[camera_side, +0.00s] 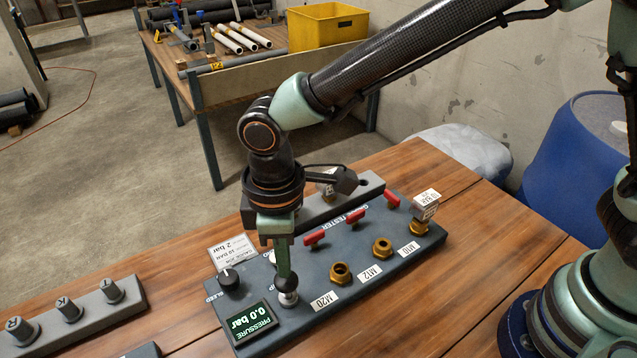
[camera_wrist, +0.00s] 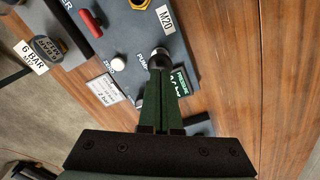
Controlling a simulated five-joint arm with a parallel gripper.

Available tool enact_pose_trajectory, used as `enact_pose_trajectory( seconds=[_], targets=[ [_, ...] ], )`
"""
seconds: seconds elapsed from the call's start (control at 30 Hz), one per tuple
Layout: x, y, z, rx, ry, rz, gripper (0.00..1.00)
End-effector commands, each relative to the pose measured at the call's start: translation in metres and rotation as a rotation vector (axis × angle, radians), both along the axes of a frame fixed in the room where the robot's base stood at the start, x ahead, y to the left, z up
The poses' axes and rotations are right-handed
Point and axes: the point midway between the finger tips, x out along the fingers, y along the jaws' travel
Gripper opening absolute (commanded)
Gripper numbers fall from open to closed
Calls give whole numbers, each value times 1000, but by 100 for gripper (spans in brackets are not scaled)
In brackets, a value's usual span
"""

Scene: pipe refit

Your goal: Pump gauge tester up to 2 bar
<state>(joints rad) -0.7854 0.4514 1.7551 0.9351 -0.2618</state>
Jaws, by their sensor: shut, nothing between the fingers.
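The dark gauge tester (camera_side: 375,275) lies on the wooden bench. Its green display (camera_side: 250,323) reads 0.0 bar. The pump (camera_side: 288,298) has a black ball top on a silver stem. My gripper (camera_side: 285,276) is shut and empty, pointing down with its tips at the ball top; I cannot tell if they touch. In the wrist view the ball top (camera_wrist: 159,58) shows just past the fingertips. A black bleed knob (camera_side: 230,280) is left of the pump. A gauge with a white tag (camera_side: 425,204) stands on the tester's right end. A card (camera_side: 233,252) reads 2 bar.
Brass ports (camera_side: 340,273) marked M20, M12 and M10 and red levers (camera_side: 357,216) line the tester. A grey rack behind holds a tagged gauge (camera_wrist: 47,48), 6 bar. A grey block with knobs (camera_side: 70,310) lies left. A blue barrel (camera_side: 575,165) stands right.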

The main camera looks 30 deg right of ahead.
Motion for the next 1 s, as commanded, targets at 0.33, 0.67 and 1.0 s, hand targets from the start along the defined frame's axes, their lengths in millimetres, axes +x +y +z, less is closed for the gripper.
enact_pose_trajectory(
  seconds=[0.33, 0.67, 1.0],
  targets=[
    [0, 0, 0, 0, 0, 0, 0],
    [0, 0, -8, -1, 2, 0, 0],
    [0, 0, -24, -2, 1, 0, 0]
  ],
)
